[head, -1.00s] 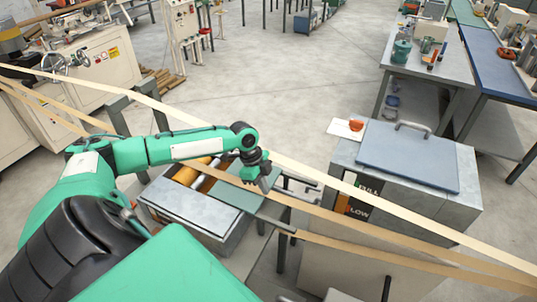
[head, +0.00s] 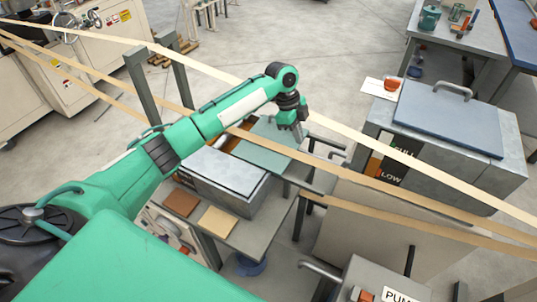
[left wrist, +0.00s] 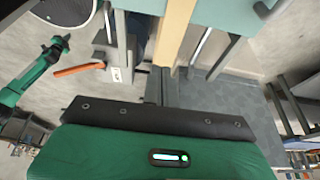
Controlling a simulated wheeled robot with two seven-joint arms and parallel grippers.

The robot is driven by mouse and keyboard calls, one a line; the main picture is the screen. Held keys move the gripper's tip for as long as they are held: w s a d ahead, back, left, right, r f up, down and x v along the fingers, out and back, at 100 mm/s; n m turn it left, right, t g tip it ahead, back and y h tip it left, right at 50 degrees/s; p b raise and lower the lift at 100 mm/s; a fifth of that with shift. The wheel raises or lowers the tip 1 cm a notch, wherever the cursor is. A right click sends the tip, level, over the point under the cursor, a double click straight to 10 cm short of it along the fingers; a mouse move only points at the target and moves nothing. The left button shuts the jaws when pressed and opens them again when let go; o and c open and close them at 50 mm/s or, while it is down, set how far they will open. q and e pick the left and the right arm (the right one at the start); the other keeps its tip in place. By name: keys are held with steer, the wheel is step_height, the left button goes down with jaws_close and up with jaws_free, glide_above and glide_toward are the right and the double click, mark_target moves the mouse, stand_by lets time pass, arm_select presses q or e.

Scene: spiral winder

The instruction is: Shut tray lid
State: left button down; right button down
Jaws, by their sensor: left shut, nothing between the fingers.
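A grey metal box (head: 233,197) with a pale flat top (head: 222,172) stands left of centre. A flat green plate (head: 262,148) lies beside it, with an orange-brown part (head: 212,137) showing at its far left. A second metal tank (head: 450,181), marked FULL and LOW, stands at right. Its blue-grey lid (head: 448,115) with a bar handle lies flat on top. I cannot tell which cover is the tray lid. My left gripper (head: 297,133) is shut and empty, pointing down by the green plate's right end. In the left wrist view my gripper (left wrist: 160,85) is dark and partly unclear.
Pale paper strips (head: 355,136) run slantwise across the scene, close to my left arm. Grey posts (head: 141,85) stand at upper left. A red-orange cup (head: 391,84) stands beside the blue-grey lid. Workbenches (head: 462,35) stand at upper right.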

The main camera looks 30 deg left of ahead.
mark_target(295, 153)
arm_select(q)
steer(key=f+p, duration=0.1)
steer(key=f, duration=0.2)
steer(key=f+p, duration=0.2)
steer(key=f, duration=0.1)
steer(key=f+p, duration=0.1)
steer(key=f, duration=0.2)
steer(key=shift+w+a+p, duration=0.1)
steer(key=shift+a+p, duration=0.15)
steer(key=shift+p, duration=0.15)
